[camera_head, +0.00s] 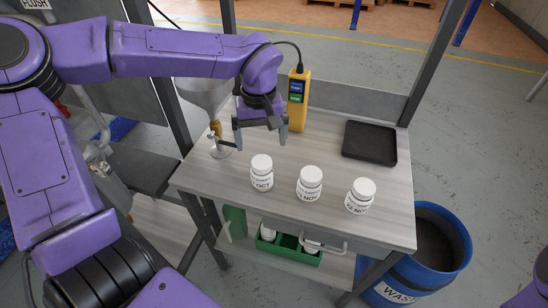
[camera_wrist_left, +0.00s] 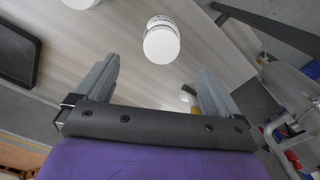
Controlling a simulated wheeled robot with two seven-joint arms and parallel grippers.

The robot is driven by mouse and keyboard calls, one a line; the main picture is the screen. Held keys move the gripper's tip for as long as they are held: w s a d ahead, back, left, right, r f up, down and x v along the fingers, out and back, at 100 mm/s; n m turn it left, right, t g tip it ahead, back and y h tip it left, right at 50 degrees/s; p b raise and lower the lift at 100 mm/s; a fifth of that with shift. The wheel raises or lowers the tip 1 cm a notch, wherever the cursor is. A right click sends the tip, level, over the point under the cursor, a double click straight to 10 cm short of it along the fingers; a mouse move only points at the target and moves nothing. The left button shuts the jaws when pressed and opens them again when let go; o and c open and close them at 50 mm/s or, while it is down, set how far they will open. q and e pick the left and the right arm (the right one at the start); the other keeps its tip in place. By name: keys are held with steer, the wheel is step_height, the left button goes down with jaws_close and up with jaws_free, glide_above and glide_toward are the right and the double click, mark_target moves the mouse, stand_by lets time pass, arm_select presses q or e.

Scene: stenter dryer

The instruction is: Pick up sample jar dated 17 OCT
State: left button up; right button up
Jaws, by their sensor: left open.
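Three white lidded jars stand upright in a row on the table. The left jar (camera_head: 262,172) has a label on which OCT can be read; its day number is not clear. The middle jar (camera_head: 310,184) and the right jar (camera_head: 360,196) have labels that seem to read NOV. My left gripper (camera_head: 260,141) is open and empty, pointing down just behind the OCT jar, apart from it. In the left wrist view, one jar (camera_wrist_left: 161,42) shows ahead of the open fingers, and part of another jar sits at the top edge. My right gripper is not in view.
A yellow handheld device (camera_head: 298,98) stands behind the gripper. A black tray (camera_head: 370,143) lies at the table's back right. A blue waste barrel (camera_head: 432,250) stands right of the table; a green crate (camera_head: 285,243) is below.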

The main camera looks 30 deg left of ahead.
mark_target(262, 161)
arm_select(q)
steer(key=f, duration=1)
steer(key=shift+s+f+p, duration=0.1)
steer(key=shift+s+p, duration=0.1)
steer(key=shift+p, duration=0.15)
steer(key=c, duration=1.4)
steer(key=shift+o, duration=0.2)
